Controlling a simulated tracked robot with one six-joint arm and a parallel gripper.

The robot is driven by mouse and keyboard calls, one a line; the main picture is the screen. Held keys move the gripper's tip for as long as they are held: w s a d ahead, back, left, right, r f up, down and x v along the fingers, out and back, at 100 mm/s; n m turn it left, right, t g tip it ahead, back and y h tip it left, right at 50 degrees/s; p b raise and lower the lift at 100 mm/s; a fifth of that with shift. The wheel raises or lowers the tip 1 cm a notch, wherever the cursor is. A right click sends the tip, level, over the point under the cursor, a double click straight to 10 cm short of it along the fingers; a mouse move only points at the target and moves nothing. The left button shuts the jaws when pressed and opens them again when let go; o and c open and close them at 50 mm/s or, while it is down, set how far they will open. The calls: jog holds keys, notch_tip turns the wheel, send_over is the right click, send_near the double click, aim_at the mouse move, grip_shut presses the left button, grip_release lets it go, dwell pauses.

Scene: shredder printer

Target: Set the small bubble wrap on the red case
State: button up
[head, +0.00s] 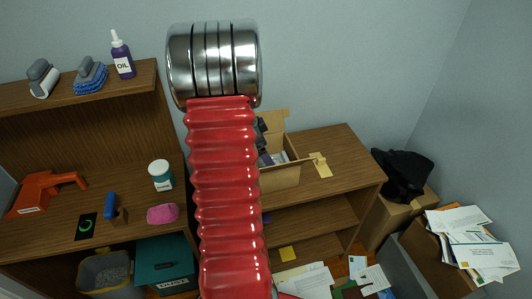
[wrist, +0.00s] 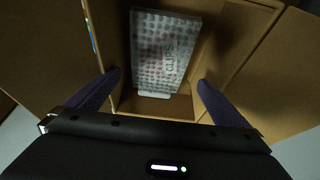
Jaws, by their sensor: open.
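A flat, pale packet of bubble wrap (wrist: 165,50) with reddish spots and blurred lettering stands or leans inside an open cardboard box (wrist: 262,12) in the wrist view. My gripper (wrist: 158,79) is open, with one dark finger on each side of the packet's lower part. I cannot tell whether the fingers touch it. In the head view the box (head: 282,178) stands on the right cabinet, partly hidden by my red arm. An orange-red object (head: 42,192) lies at the far left of the desk. I cannot tell whether it is the red case.
A pink object (head: 162,214), a white-and-teal jar (head: 161,175) and a blue-handled tool (head: 110,206) are on the left desk. An oil bottle (head: 122,56) is on the upper shelf. A paper-filled bin (head: 408,262) and black bag (head: 402,172) are right. The right cabinet top is mostly clear.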

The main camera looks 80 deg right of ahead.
jog(key=shift+r, duration=0.15)
jog(key=v, duration=1.3)
jog(key=shift+r, duration=0.2)
jog(key=shift+w+a, duration=0.1)
jog(key=shift+a, duration=0.05)
dwell(0.6)
jog(key=w+a+r+n+t, duration=0.1)
jog(key=w+a+n+t, duration=0.1)
jog(key=w+a+n, duration=0.4)
jog(key=w+a+n+t, duration=0.1)
jog(key=w+a+n, duration=0.1)
jog(key=a+n, duration=0.65)
jog(key=w+a+r+n+t, duration=0.15)
jog(key=w+a+n, duration=0.3)
jog(key=a, duration=0.55)
jog(key=a+r+n+t, duration=0.1)
jog(key=a+n, duration=0.2)
jog(key=a, duration=0.5)
jog(key=a+r+n+t+y, duration=0.1)
jog(key=a+n, duration=0.3)
jog(key=a, duration=0.5)
jog(key=a+r+n+t+y, duration=0.1)
jog(key=a+r+n+t, duration=0.2)
jog(key=a, duration=0.6)
jog(key=shift+w+a+n, duration=0.2)
jog(key=shift+w+n, duration=0.05)
jog(key=shift+n, duration=0.15)
